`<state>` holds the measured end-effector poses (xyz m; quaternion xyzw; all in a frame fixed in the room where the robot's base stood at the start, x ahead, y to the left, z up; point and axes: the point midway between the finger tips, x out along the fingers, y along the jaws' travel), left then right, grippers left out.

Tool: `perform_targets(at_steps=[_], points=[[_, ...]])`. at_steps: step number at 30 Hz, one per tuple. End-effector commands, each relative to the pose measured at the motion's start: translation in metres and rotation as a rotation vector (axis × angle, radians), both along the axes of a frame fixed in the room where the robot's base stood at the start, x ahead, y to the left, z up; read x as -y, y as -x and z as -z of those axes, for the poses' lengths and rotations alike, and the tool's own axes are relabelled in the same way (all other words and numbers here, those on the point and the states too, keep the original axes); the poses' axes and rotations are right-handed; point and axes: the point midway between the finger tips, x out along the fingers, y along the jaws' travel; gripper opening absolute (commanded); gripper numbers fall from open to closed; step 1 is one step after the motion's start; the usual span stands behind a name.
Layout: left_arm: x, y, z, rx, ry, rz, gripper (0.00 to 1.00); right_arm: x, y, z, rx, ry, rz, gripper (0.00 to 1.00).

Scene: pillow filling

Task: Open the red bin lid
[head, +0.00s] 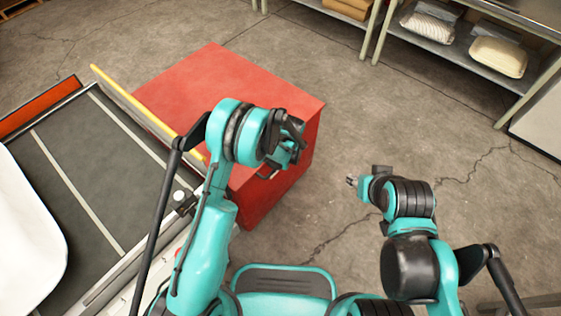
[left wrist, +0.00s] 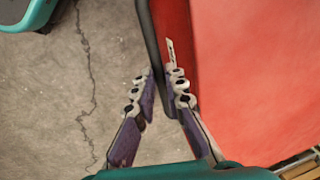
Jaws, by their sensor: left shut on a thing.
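The red bin (head: 235,75) stands left of centre in the head view, its flat red lid lying shut on top. A dark handle (head: 268,174) shows on its front side, partly behind my left gripper (head: 292,145). In the left wrist view, the fingers of my left gripper (left wrist: 160,92) lie on either side of a dark bar, the handle (left wrist: 151,40), along the red bin (left wrist: 255,70). They are shut on this handle; the exact contact is partly hidden. My right gripper (head: 351,182) is over bare floor, right of the bin; its finger opening is too small to tell.
A dark conveyor belt (head: 75,150) with a yellow rail (head: 145,112) runs close along the bin's left side. A white pillow-like thing (head: 25,225) lies at far left. Metal shelving (head: 445,50) with bags stands at the back right. The cracked concrete floor right of the bin is clear.

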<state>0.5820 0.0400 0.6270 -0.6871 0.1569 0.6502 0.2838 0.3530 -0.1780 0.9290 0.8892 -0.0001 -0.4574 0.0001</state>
Motion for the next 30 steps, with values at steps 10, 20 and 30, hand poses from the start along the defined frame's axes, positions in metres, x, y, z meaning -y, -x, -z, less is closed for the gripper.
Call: perform_targets(at_steps=[10, 20, 30], points=[[0.012, -0.017, -0.091, -0.175, -0.129, 0.004, 0.0, 0.0, 0.0, -0.046, 0.0, 0.0, 0.0, 0.4], [0.032, -0.045, -0.161, -0.344, -0.254, 0.003, 0.0, 0.0, 0.0, -0.069, 0.0, 0.0, 0.0, 0.4], [0.037, -0.052, -0.179, -0.394, -0.288, 0.001, 0.0, 0.0, 0.0, -0.073, 0.0, 0.0, 0.0, 0.4]])
